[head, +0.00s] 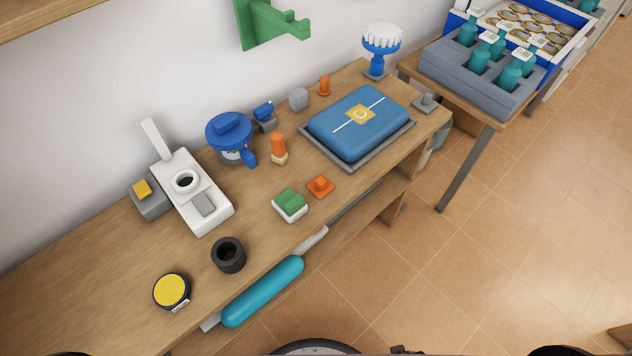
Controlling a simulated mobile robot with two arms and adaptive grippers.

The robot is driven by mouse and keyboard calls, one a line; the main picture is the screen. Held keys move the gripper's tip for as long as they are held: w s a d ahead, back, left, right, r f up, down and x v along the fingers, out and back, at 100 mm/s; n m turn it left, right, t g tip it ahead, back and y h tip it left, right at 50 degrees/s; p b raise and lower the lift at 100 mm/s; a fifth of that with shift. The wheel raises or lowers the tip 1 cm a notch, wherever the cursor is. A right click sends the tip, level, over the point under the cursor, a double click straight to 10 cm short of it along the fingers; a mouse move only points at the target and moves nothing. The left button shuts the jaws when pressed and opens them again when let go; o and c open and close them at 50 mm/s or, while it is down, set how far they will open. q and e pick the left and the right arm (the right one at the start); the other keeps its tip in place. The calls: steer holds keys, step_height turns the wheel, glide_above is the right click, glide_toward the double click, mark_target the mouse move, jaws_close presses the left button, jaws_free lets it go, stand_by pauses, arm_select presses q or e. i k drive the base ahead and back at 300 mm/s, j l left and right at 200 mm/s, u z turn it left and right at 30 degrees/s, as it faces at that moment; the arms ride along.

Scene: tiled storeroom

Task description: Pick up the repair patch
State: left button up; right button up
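A square yellow piece with a pale ring (360,114) lies on top of a blue cushion-like case (338,135), across a thin white line. It may be the repair patch, but I cannot tell for sure, nor whether it is loose or fixed. The blue case rests on a grey tray (364,161) towards the far right end of the wooden bench. Neither of my grippers shows in the head view.
The bench (98,250) also holds a yellow-topped round tin (171,290), a black cup (228,255), a white device (212,219), a blue-lidded jar (228,128), a green-and-white block (290,204) and orange pieces (320,186). A teal cylinder (262,291) lies below the front edge. Tiled floor is open at right.

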mark_target(320, 187)
steer(key=l+u, duration=0.85)
steer(key=k+l+u, duration=0.1)
steer(key=l+u, duration=0.15)
steer(key=u, duration=0.2)
